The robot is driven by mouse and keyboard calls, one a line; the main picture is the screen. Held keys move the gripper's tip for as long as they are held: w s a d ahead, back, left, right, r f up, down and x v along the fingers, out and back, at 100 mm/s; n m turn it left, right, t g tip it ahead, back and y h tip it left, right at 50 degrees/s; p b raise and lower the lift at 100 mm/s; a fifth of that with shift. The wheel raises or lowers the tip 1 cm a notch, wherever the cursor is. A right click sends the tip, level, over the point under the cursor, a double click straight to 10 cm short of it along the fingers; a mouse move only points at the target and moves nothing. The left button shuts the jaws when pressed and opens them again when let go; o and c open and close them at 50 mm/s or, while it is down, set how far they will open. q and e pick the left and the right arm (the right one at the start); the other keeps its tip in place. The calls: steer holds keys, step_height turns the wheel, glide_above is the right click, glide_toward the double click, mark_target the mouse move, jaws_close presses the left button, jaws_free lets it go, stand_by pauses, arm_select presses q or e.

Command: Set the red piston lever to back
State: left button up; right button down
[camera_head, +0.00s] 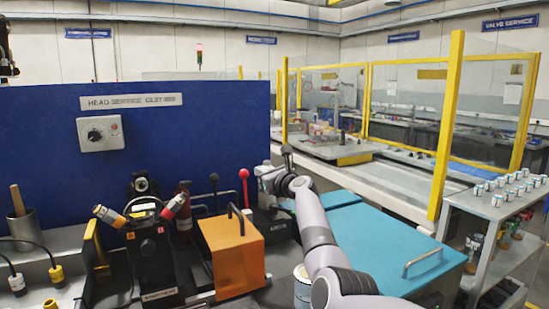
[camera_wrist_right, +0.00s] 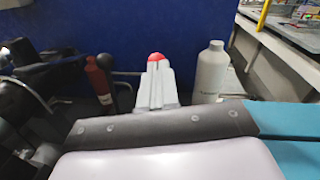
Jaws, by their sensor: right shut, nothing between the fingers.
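My right gripper (camera_head: 263,171) is just right of the knob in the head view. In the right wrist view my right gripper (camera_wrist_right: 155,72) has its pale fingers closed together, with nothing between them. The fingers hide the lever's rod there, and I cannot tell whether they touch the knob.
A black-knobbed lever (camera_head: 214,178) stands left of the red one. The orange box with a handle (camera_head: 232,255) is in front. A blue panel (camera_head: 190,140) rises behind. A white bottle (camera_wrist_right: 211,72) stands right of my fingers. A teal lid (camera_head: 385,245) lies right.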

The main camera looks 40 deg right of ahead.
steer(key=s+r, duration=0.5)
steer(key=shift+s+a, duration=0.15)
steer(key=shift+s, duration=0.2)
stand_by(0.6)
